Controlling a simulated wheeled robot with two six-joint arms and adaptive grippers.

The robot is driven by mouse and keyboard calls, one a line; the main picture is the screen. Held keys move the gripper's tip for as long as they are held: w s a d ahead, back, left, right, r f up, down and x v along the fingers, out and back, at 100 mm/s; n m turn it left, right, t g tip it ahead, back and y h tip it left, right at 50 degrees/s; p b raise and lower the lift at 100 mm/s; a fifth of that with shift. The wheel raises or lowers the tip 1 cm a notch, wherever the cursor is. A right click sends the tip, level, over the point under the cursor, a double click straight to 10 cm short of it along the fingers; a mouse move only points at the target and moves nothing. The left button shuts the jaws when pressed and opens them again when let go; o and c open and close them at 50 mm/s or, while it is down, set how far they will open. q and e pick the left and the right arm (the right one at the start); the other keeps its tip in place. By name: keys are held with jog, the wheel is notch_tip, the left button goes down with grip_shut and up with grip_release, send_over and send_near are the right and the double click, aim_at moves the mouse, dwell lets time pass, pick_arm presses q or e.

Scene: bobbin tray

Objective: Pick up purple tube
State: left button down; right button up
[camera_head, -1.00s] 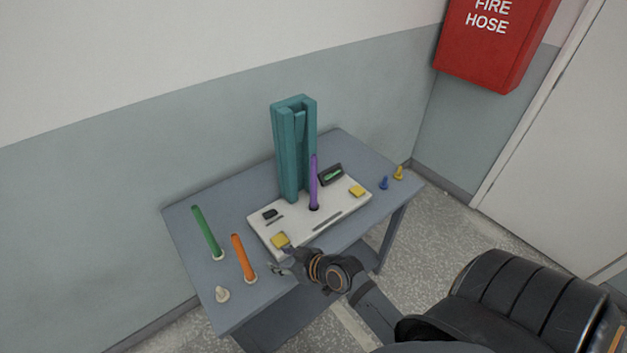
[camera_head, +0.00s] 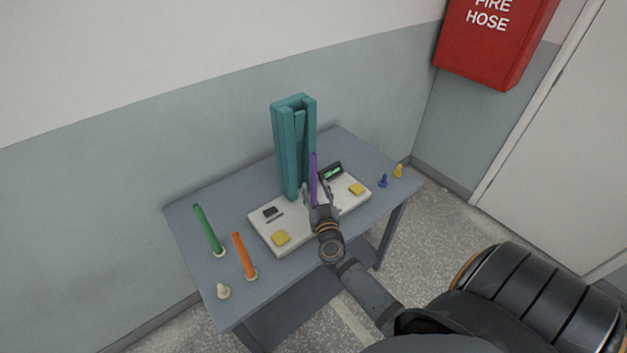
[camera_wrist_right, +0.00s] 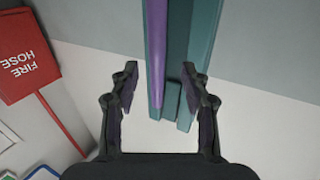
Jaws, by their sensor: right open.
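The purple tube (camera_head: 313,172) stands upright on the white base of the tray device, in front of a teal tower (camera_head: 291,150). Its lower end is hidden behind my right gripper (camera_head: 318,190) in the head view. My right gripper is open, with a finger showing on either side of the tube in that view. In the right wrist view the tube (camera_wrist_right: 157,50) hangs in from the top, between the open fingers (camera_wrist_right: 160,90) and nearer the left one, apart from both. The teal tower (camera_wrist_right: 200,60) shows behind it. My left gripper is not in view.
The white base (camera_head: 295,228) carries yellow pads and a small dark display (camera_head: 331,171). A green tube (camera_head: 207,228) and an orange tube (camera_head: 243,255) stand at the table's left. A blue peg (camera_head: 383,181) and a yellow peg (camera_head: 398,171) stand at right. A white peg (camera_head: 223,291) stands front left.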

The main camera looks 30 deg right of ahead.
aim_at(314, 179)
jog(key=x, duration=0.6)
jog(key=shift+w+d+f+b, duration=0.15)
jog(key=shift+d+f+b, duration=0.1)
jog(key=shift+b, duration=0.05)
jog(key=shift+r, duration=0.15)
jog(key=shift+c, duration=0.5)
jog(key=shift+s, duration=0.2)
jog(key=shift+c, duration=1.1)
grip_shut()
